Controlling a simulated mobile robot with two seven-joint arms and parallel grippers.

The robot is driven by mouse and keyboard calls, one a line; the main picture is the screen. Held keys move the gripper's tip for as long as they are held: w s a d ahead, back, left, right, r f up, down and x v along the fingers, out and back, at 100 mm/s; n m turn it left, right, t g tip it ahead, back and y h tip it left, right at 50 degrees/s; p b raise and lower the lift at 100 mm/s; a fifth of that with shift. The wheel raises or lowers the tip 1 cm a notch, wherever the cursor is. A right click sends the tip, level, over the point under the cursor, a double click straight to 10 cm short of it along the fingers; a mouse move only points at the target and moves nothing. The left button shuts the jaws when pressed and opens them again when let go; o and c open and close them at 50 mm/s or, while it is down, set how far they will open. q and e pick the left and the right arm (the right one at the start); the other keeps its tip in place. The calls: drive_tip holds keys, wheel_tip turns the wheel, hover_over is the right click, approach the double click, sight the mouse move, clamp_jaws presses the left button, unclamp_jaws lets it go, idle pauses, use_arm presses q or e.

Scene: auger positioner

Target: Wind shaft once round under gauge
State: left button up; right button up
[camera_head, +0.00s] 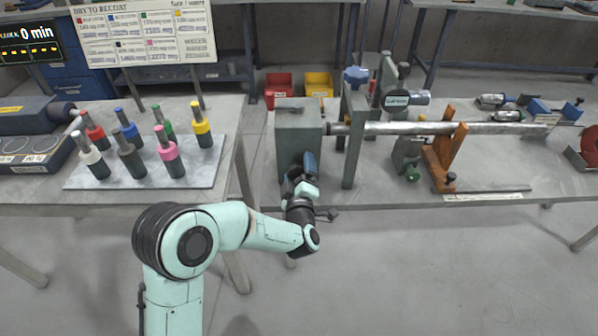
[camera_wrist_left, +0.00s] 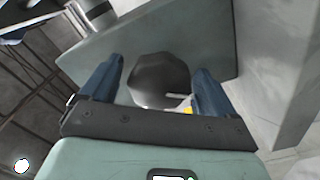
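The long grey metal shaft (camera_head: 440,128) runs level from the grey box (camera_head: 297,128) to the right, past an orange support (camera_head: 446,155). The dial gauge (camera_head: 397,100) is held above the shaft. My left gripper (camera_head: 307,168) is at the front of the grey box. In the left wrist view, a dark faceted knob (camera_wrist_left: 158,80) on the box face lies between the two blue fingers of my left gripper (camera_wrist_left: 163,82). The fingers are spread, with a small gap beside the knob; firm contact does not show. The head view hides the knob. My right gripper is not in view.
Paint pens with coloured caps stand on a grey plate (camera_head: 215,168) on the left bench. A clock display (camera_head: 27,42) reads 0 min beside a recoat chart (camera_head: 143,32). Red and yellow bins (camera_head: 318,84) sit behind. Floor in front of the benches is clear.

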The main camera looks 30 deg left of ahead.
use_arm(q)
drive_tip(key=c, duration=1)
drive_tip(key=shift+m, duration=1.3)
drive_tip(key=m, duration=0.2)
drive_tip(key=shift+m+p, duration=0.4)
drive_tip(key=m+p, duration=0.1)
drive_tip(key=m, duration=0.3)
drive_tip(key=shift+m+p, duration=0.35)
drive_tip(key=shift+m, duration=0.05)
drive_tip(key=shift+m+p, duration=0.35)
drive_tip(key=shift+m, duration=0.55)
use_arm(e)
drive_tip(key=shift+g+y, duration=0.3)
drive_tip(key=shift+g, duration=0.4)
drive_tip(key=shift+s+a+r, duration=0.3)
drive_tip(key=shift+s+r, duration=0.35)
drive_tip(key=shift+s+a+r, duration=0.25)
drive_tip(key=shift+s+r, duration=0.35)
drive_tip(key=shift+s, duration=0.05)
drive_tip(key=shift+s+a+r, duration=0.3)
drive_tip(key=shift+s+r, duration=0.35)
